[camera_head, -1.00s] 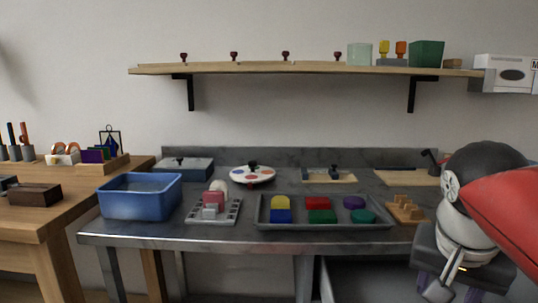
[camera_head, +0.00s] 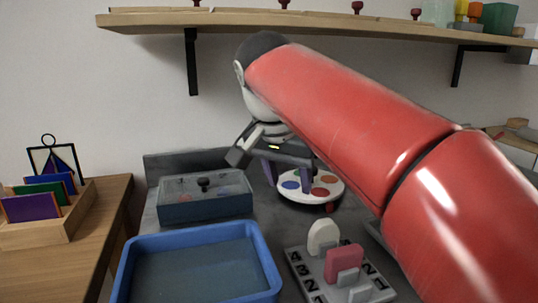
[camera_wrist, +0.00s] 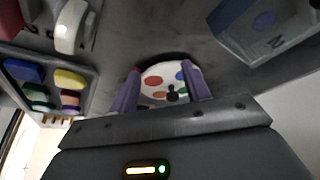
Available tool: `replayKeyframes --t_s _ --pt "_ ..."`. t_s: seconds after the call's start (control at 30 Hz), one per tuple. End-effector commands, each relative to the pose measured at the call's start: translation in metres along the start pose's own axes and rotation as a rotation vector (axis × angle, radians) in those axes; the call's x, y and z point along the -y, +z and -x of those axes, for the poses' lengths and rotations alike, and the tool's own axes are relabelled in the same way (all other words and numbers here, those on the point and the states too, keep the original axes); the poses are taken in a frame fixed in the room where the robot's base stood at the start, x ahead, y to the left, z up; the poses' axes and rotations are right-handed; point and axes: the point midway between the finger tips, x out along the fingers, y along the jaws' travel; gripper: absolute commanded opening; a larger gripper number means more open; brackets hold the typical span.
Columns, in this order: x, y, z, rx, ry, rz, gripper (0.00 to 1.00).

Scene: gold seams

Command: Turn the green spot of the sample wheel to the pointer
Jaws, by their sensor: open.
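The sample wheel (camera_head: 313,196) is a white disc on the grey bench, with blue, red and orange spots; it also shows in the wrist view (camera_wrist: 153,73). A greenish spot (camera_head: 296,172) shows near its far side, partly hidden by my gripper. A dark knob (camera_wrist: 172,93) stands on the disc. A small red piece (camera_head: 329,208) at the wheel's front edge may be the pointer. My gripper (camera_head: 289,172) is open, its two purple fingers apart and empty. In the wrist view the wheel and knob appear between the fingers (camera_wrist: 163,90); contact cannot be told.
A grey-blue box with a clear lid and dark knob (camera_head: 205,208) stands left of the wheel. A blue tub (camera_head: 130,272) and a numbered rack (camera_head: 300,262) stand in front. A shelf (camera_head: 150,20) runs above. My red arm hides much of the right side.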

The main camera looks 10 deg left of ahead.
Motion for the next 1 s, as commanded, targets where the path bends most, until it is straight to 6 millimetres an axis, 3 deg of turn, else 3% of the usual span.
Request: replayKeyframes --t_s 0.27,0.7,0.8,1.0 --pt "0.001 -0.028 -0.011 0.002 0.005 -0.006 0.48" --pt "0.001 -0.113 -0.045 0.0 0.003 -0.006 0.48" --pt "0.0 -0.11 -0.062 0.002 0.003 -0.003 0.48" --pt "0.001 -0.111 -0.075 0.001 0.002 -0.003 0.48"
